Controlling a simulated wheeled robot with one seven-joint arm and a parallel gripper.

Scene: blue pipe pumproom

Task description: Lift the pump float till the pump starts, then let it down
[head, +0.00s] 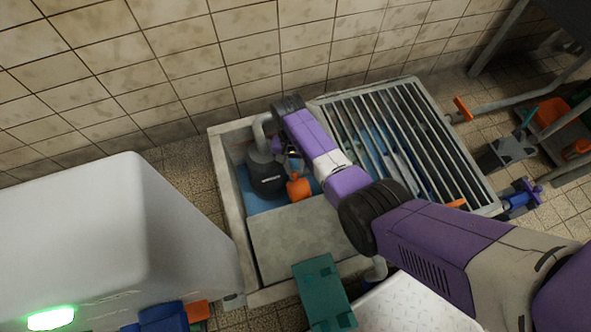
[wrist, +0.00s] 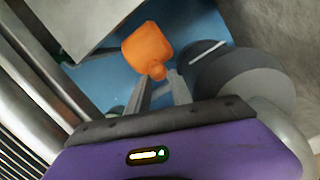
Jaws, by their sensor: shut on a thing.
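The orange pump float (head: 298,187) is in the open part of the sump, beside the dark grey pump (head: 266,178). In the wrist view the float (wrist: 146,46) is just beyond my fingertips, with the pump (wrist: 235,75) to its right. My gripper (wrist: 158,82) is shut on the float's narrow neck end. The blue water (wrist: 95,78) shows around and below the float. I cannot tell how far the float is above the water. In the head view my arm hides most of the gripper. Whether the pump runs cannot be seen.
A concrete rim (head: 225,200) surrounds the pit. A slab (head: 300,240) covers its near part, and a metal grating (head: 400,150) lies on the right. A grey pipe (head: 262,127) rises from the pump. The tiled wall (head: 230,60) stands close behind.

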